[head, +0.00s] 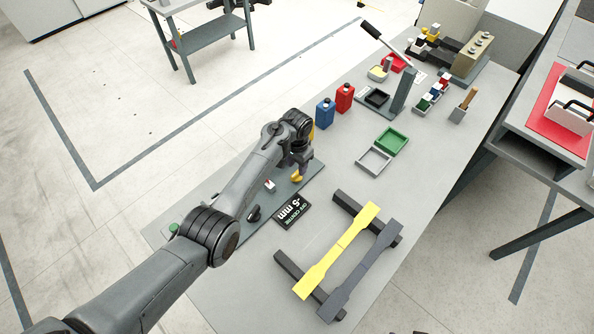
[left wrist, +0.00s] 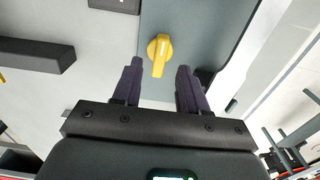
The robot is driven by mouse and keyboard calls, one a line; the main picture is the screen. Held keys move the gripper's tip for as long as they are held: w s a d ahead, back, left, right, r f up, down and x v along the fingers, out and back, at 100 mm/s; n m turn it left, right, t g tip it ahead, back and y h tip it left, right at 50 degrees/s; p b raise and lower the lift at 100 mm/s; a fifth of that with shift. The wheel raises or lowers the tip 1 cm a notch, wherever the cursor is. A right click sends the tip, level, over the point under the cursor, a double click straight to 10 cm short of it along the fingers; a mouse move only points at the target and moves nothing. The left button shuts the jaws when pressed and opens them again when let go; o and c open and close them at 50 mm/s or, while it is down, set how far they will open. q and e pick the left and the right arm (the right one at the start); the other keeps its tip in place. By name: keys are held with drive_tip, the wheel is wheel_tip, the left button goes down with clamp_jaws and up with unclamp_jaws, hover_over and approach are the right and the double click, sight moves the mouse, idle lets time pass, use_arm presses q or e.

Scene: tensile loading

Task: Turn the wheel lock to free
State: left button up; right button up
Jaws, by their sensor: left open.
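A yellow knob (head: 297,177), which looks like the wheel lock, sits on a dark grey panel (head: 305,186) on the workbench. It also shows in the left wrist view (left wrist: 159,55), its narrow handle running up and down that picture. My left gripper (head: 299,168) is over this end of the panel, close to the knob. In the left wrist view its two dark fingers (left wrist: 160,68) are apart, one either side of the knob, with gaps between. I cannot tell how far the tips are above the panel. My right gripper is not in view.
A white-and-red switch (head: 269,185) and a black knob (head: 254,213) are on the panel. Blue (head: 325,112) and red (head: 345,98) bottles stand just beyond my arm. Yellow (head: 340,246) and grey (head: 361,271) specimens lie on dark bars.

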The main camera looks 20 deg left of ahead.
sight(297, 172)
use_arm(q)
drive_tip(key=shift+f+b, duration=0.35)
drive_tip(key=shift+f, duration=1.4)
clamp_jaws()
